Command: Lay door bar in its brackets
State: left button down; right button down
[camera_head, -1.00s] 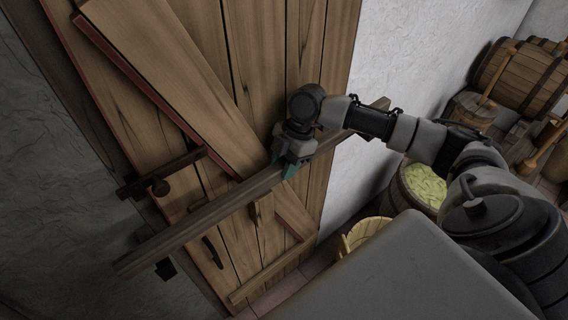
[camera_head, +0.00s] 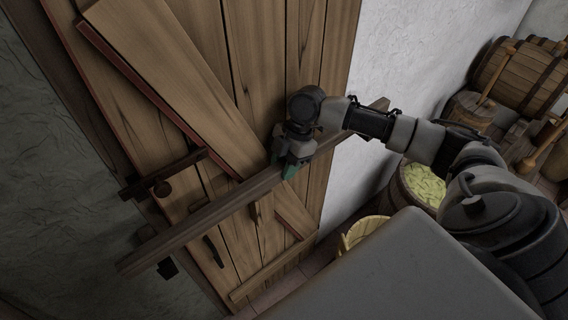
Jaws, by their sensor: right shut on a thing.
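The door bar (camera_head: 200,222) is a long dark wooden beam lying across the plank door (camera_head: 285,60) on a slant, from lower left to upper right. My right gripper (camera_head: 286,168) is shut on the bar near its middle, with green fingertips around it. A dark bracket (camera_head: 167,267) shows just under the bar's left end. I cannot tell whether the bar rests in it. The right end of the bar passes behind my right arm, and any bracket there is hidden. My left gripper is not in view.
A dark latch (camera_head: 160,186) and a handle (camera_head: 213,251) are on the door. A tub with pale green contents (camera_head: 424,184), a small wooden bucket (camera_head: 360,232) and barrels (camera_head: 518,77) stand to the right. White wall lies beside the door.

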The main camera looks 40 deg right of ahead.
jog(key=shift+r, duration=0.1)
jog(key=shift+f+b, duration=0.85)
jog(key=shift+f, duration=1.55)
jog(key=shift+r, duration=0.1)
jog(key=shift+r+p, duration=1.95)
jog(key=shift+p, duration=0.15)
jog(key=shift+p, duration=0.8)
dwell(0.8)
jog(key=shift+f+b, duration=1)
jog(key=shift+f, duration=0.6)
